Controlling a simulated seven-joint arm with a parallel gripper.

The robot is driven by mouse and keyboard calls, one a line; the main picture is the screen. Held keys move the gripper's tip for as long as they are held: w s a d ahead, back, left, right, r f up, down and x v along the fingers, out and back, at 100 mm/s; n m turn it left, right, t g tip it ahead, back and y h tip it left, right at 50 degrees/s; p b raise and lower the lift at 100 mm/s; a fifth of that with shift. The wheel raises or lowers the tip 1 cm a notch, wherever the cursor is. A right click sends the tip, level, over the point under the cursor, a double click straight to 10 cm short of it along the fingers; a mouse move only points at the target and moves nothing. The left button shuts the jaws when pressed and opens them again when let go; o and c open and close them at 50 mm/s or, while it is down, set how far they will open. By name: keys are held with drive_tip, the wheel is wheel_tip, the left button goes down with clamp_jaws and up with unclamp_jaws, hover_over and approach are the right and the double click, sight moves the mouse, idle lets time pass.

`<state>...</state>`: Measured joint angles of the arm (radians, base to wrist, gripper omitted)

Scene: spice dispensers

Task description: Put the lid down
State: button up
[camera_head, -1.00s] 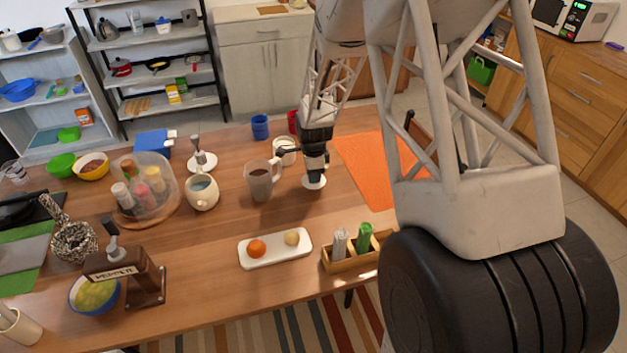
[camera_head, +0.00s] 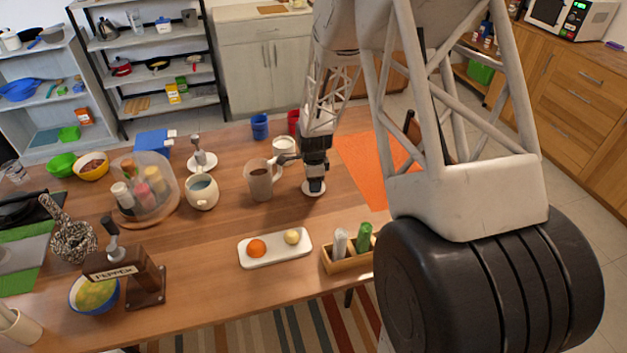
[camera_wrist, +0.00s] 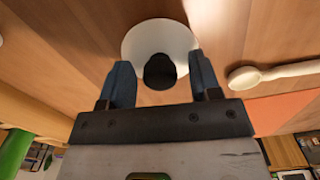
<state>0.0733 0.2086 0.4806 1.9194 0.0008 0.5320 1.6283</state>
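A round white lid (camera_head: 308,191) with a dark knob lies on the wooden table, or just touching it, below my gripper (camera_head: 315,186). In the wrist view the lid (camera_wrist: 140,38) shows as a pale disc, and its black knob (camera_wrist: 160,72) stands between the two fingers. My gripper (camera_wrist: 161,68) is open around the knob, with a visible gap on each side. In the head view the fingers are too small and dark to judge.
A glass mug (camera_head: 261,185) and a white cup (camera_head: 284,147) stand close left of my gripper. An orange mat (camera_head: 365,160) lies to the right. A white tray (camera_head: 275,258) and a wooden box (camera_head: 345,263) are nearer. Bare table lies between.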

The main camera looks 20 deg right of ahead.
drive_tip(key=shift+r, duration=0.2)
wheel_tip(320, 180, up, 12)
idle(0.9)
idle(0.5)
drive_tip(key=s+a+r+n+t, duration=0.1)
drive_tip(key=s+a+r+n, duration=0.2)
drive_tip(key=s+r+n, duration=1.35)
drive_tip(key=s+r, duration=0.1)
drive_tip(key=s, duration=0.8)
drive_tip(key=s+a+r+n+t, duration=0.1)
drive_tip(key=s+r+n, duration=0.2)
drive_tip(key=s, duration=1)
drive_tip(key=shift+a+r+t, duration=0.3)
drive_tip(key=shift+r, duration=0.5)
